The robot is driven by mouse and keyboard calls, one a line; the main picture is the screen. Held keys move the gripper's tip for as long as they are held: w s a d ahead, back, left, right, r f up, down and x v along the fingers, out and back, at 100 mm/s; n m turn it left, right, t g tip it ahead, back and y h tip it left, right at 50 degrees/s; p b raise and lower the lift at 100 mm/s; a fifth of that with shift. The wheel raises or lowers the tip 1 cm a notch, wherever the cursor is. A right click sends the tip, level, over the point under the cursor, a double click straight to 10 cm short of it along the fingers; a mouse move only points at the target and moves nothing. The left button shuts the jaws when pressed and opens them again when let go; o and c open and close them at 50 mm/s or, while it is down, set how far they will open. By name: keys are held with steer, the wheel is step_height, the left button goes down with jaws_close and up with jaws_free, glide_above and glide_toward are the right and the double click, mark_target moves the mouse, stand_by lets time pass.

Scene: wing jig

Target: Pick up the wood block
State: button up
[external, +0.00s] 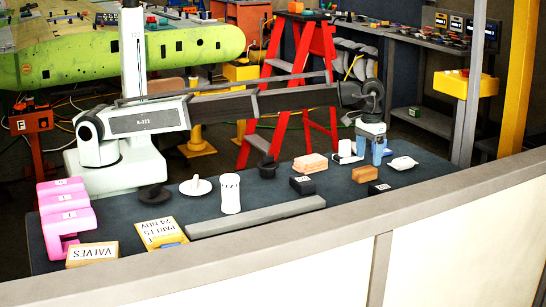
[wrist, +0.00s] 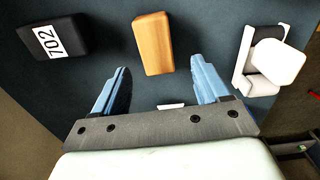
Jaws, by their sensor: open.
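The wood block (external: 365,174), a small orange-brown block, lies on the dark table near its right end. In the wrist view the wood block (wrist: 153,43) lies ahead of the fingertips, near the top middle. My gripper (external: 378,157) has blue fingers pointing down and stands behind the block in the external view. In the wrist view my gripper (wrist: 159,68) has its fingers spread wide, with nothing held between them. Its height over the table is hard to judge.
A black box marked 702 (wrist: 54,40) lies left of the block, and a white object with a dark bracket (wrist: 268,62) lies right. A pale brick (external: 310,162), white canister (external: 230,193) and long grey bar (external: 256,216) are also on the table. A white dish (external: 403,163) sits near the gripper.

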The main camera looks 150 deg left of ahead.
mark_target(367, 169)
steer(key=shift+w+d+f, duration=0.1)
steer(key=shift+d+f, duration=0.1)
steer(key=shift+f, duration=1.1)
steer(key=shift+w+d+f, duration=0.1)
steer(key=shift+d+f, duration=0.1)
steer(key=shift+f, duration=1.1)
steer(key=c, duration=1.1)
